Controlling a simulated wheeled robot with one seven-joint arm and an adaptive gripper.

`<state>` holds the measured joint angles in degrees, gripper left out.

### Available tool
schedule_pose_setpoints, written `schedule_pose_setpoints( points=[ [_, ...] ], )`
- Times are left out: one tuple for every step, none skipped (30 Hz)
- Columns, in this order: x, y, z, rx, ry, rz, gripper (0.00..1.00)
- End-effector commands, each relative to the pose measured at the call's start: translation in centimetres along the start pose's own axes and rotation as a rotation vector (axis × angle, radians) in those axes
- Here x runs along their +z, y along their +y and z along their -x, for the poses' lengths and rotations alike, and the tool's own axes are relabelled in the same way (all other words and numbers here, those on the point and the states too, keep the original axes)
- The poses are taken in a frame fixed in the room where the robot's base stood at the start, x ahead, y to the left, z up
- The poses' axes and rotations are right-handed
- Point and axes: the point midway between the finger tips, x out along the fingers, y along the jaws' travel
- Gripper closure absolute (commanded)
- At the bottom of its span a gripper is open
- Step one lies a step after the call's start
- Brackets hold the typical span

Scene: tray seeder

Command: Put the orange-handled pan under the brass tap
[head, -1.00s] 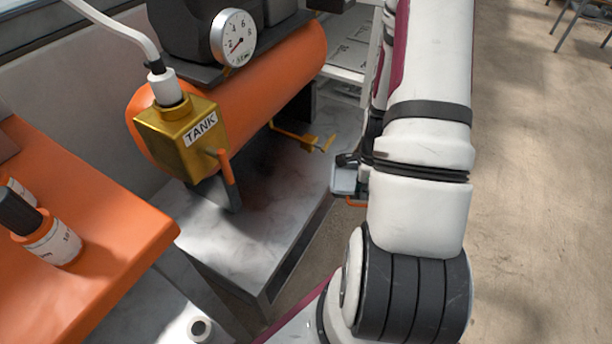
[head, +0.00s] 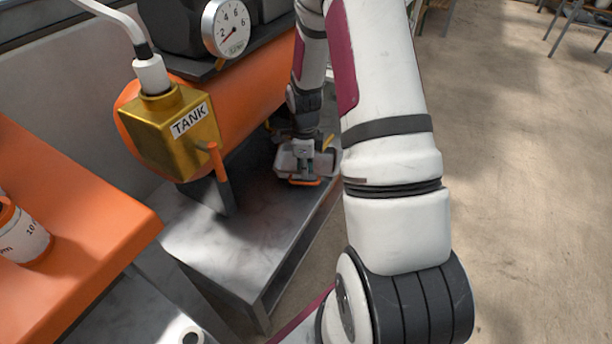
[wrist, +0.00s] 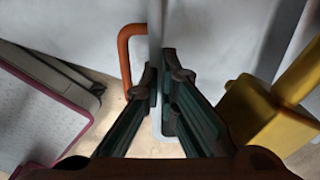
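The pan (head: 288,166) is a small grey, box-like vessel with an orange handle (head: 302,183) on its near side. My gripper (head: 304,149) is above it in the head view. In the wrist view, my gripper's fingers (wrist: 160,85) are closed on the pan's thin rim (wrist: 155,30), with the orange handle (wrist: 127,55) left of it. The brass tap (head: 327,142) is mostly hidden behind my gripper in the head view; its brass body (wrist: 262,115) shows close to the right of the fingers in the wrist view. Whether the pan lies directly beneath the outlet is unclear.
The orange tank (head: 235,110) with its gauge (head: 226,28) stands on a grey metal plinth (head: 215,250). A brass box marked TANK (head: 170,130), with an orange lever (head: 221,178), hangs at its near end. An orange bench (head: 80,215) is at left. Open floor lies right.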

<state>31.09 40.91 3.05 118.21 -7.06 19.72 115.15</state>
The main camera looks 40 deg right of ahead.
Motion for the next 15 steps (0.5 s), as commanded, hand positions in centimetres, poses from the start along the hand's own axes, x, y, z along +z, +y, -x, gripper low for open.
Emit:
schedule_pose_setpoints(
  points=[
    [-0.38, 0.21, -1.04, 0.005, 0.003, -0.004, 1.00],
    [-0.38, 0.22, -1.27, 0.005, 0.003, -0.004, 1.00],
    [-0.38, 0.21, -1.43, 0.005, 0.002, -0.003, 1.00],
    [-0.38, 0.20, -1.48, 0.004, 0.002, -0.003, 1.00],
    [-0.37, 0.19, -1.49, 0.004, 0.002, -0.003, 1.00],
    [-0.37, 0.18, -1.46, 0.003, 0.002, -0.003, 1.00],
    [-0.38, 0.18, -1.43, 0.003, 0.002, -0.003, 1.00],
    [-0.38, 0.17, -1.40, 0.003, 0.002, -0.003, 1.00],
    [-0.38, 0.17, -1.38, 0.003, 0.002, -0.003, 1.00],
    [-0.39, 0.17, -1.38, 0.003, 0.002, -0.003, 1.00],
    [-0.39, 0.17, -1.38, 0.003, 0.002, -0.003, 1.00],
    [-0.39, 0.18, -1.42, 0.003, 0.002, -0.003, 1.00],
    [-0.39, 0.18, -1.49, 0.003, 0.002, -0.003, 1.00],
    [-0.38, 0.19, -1.59, 0.003, 0.002, -0.003, 1.00],
    [-0.37, 0.20, -1.73, 0.003, 0.002, -0.003, 1.00]
  ],
)
